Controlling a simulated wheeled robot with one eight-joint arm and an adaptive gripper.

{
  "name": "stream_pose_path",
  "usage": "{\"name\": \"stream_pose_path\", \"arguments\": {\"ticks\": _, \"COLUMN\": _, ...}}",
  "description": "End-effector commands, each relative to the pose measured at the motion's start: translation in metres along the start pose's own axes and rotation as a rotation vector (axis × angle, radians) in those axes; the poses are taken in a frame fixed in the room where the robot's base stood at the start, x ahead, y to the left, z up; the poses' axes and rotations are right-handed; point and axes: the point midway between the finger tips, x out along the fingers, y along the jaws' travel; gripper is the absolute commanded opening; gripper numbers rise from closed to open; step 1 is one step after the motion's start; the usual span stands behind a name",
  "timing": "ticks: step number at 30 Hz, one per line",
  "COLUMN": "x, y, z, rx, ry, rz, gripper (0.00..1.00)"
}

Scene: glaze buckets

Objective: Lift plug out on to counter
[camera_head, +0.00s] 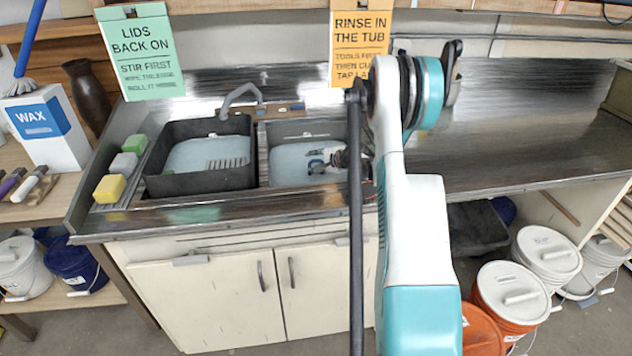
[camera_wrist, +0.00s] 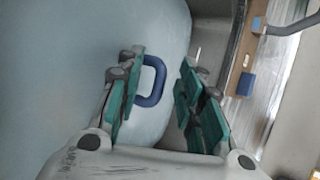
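The plug shows in the wrist view as a dark blue loop handle (camera_wrist: 153,82). It stands out against pale, cloudy water, and the plug's body below is not clear to see. My gripper (camera_wrist: 160,92) has its teal finger pads spread apart, with the loop between them, nearer the left pads. I cannot tell whether a pad touches it. In the head view my gripper (camera_head: 322,162) is down in the right sink basin (camera_head: 290,182), over the pale water. I cannot pick out the plug there. The metal counter (camera_head: 500,125) runs to the right of the sink.
A black tub (camera_head: 200,182) of pale water fills the left basin. A tap (camera_head: 240,92) stands behind. Yellow, grey and green blocks (camera_head: 110,188) line the left edge.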

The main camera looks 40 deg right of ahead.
Motion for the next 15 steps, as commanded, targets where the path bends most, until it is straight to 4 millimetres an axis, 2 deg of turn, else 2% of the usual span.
{"name": "stream_pose_path", "arguments": {"ticks": 1, "x": -0.0003, "y": -0.0002, "z": 0.0, "rx": 0.0, "ry": 0.0, "rz": 0.0, "gripper": 0.32}}
{"name": "stream_pose_path", "arguments": {"ticks": 5, "x": -0.0004, "y": -0.0002, "z": 0.0, "rx": 0.0, "ry": 0.0, "rz": 0.0, "gripper": 0.02}}
{"name": "stream_pose_path", "arguments": {"ticks": 6, "x": -0.0004, "y": -0.0001, "z": 0.0, "rx": 0.0, "ry": 0.0, "rz": 0.0, "gripper": 0.0}}
{"name": "stream_pose_path", "arguments": {"ticks": 15, "x": -0.0005, "y": -0.0003, "z": 0.0, "rx": 0.0, "ry": 0.0, "rz": 0.0, "gripper": 0.0}}
